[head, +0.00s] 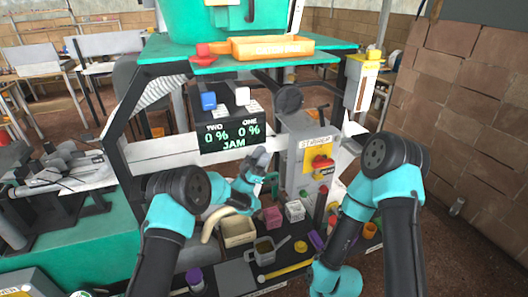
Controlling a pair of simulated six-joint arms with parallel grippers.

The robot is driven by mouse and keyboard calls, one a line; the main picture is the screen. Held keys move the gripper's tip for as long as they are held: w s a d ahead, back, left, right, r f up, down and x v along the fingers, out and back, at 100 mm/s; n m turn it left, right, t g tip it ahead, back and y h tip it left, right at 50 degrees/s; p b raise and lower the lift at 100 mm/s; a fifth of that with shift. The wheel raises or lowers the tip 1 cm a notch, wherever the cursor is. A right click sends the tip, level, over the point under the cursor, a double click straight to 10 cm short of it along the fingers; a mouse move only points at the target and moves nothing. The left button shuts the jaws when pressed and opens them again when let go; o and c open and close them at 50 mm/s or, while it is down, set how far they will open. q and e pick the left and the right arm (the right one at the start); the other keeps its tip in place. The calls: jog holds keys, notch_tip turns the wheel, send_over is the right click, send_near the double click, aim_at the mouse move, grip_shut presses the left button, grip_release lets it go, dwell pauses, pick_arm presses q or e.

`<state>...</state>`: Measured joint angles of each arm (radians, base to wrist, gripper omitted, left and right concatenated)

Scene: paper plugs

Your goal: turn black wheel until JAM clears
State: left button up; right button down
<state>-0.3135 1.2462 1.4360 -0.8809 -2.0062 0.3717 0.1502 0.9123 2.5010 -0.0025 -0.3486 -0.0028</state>
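A black wheel (289,98) is mounted on the machine frame, right of the display and below the upper green shelf. The black display (231,135) reads TWO 0%, ONE 0% and JAM in green letters. My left gripper (264,168) is a small grey and teal shape in front of the machine, below the display and below the wheel. It is apart from the wheel in the picture, and its finger gap is too small to make out. My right arm bends down at the right; its gripper does not show clearly.
A grey panel with a yellow and red switch (320,162) stands right of my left gripper. A beige bin (238,231), a pink block (273,217) and several small items crowd the lower dark shelf. An orange tray (272,47) sits on the upper shelf. A brick wall (465,110) is at right.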

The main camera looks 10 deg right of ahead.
aim_at(285, 115)
pick_arm(q)
jog(key=a+r+y, duration=0.1)
jog(key=a+r, duration=0.1)
jog(key=s+a+y, duration=0.1)
jog(key=a, duration=0.1)
jog(key=shift+r+y, duration=0.3)
jog(key=shift+r, duration=0.1)
jog(key=shift+w, duration=0.1)
jog(key=x, duration=1.7)
jog(key=shift+d, duration=0.15)
